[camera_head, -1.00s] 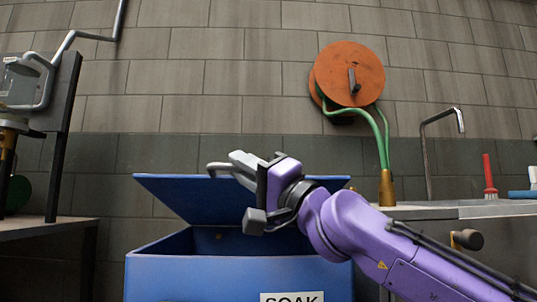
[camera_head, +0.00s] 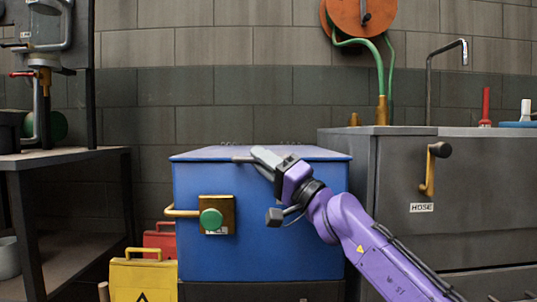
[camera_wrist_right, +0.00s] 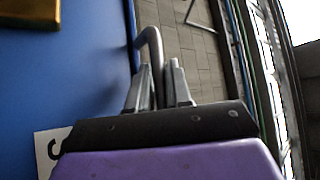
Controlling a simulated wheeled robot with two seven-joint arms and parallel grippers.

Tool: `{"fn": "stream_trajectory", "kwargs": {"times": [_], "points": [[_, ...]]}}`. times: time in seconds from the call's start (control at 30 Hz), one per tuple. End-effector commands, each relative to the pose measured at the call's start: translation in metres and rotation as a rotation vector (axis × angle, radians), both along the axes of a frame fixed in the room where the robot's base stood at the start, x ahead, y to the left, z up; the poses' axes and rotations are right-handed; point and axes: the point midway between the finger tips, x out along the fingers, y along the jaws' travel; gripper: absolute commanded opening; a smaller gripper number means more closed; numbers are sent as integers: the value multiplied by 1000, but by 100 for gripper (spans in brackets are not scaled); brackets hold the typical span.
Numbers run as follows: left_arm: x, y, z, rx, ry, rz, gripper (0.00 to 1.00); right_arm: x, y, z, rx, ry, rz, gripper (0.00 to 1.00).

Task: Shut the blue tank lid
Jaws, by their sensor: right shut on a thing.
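The blue tank (camera_head: 260,230) stands in the middle of the head view, and its blue lid (camera_head: 215,153) lies flat over the top. I see no clear gap under the lid's front edge. My right gripper (camera_head: 264,160) is at that front edge, shut on the grey lid handle (camera_head: 241,159). In the right wrist view the fingers (camera_wrist_right: 157,88) close around the bent grey handle bar (camera_wrist_right: 151,38), beside the blue tank face (camera_wrist_right: 70,85). My left gripper is not in view.
A green knob (camera_head: 211,219) on a brass plate and a yellow bar are on the tank's front. A yellow case (camera_head: 143,281) and a red case (camera_head: 160,239) stand at left. A grey counter (camera_head: 455,185) with a hose label adjoins at right.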

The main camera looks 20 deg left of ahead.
Motion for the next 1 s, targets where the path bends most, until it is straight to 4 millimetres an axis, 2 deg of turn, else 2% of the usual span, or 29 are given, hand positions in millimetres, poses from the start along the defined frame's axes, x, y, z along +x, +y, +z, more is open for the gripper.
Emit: {"fn": "stream_trajectory", "kwargs": {"times": [0.03,0.23,0.27,0.3,0.33,0.77,1.0], "points": [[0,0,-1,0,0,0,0,-2,5,-9,-14,-2,7,0],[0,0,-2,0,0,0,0,-1,2,-10,-16,-3,3,0],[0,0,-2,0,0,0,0,-1,2,-10,-16,-3,3,23],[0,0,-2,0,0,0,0,-1,2,-10,-15,-2,3,36],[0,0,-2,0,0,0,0,-1,1,-10,-14,-2,2,39],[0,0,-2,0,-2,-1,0,-1,-5,-8,-8,-1,-2,39],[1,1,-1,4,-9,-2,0,-10,-39,-26,-9,0,-1,39]]}}
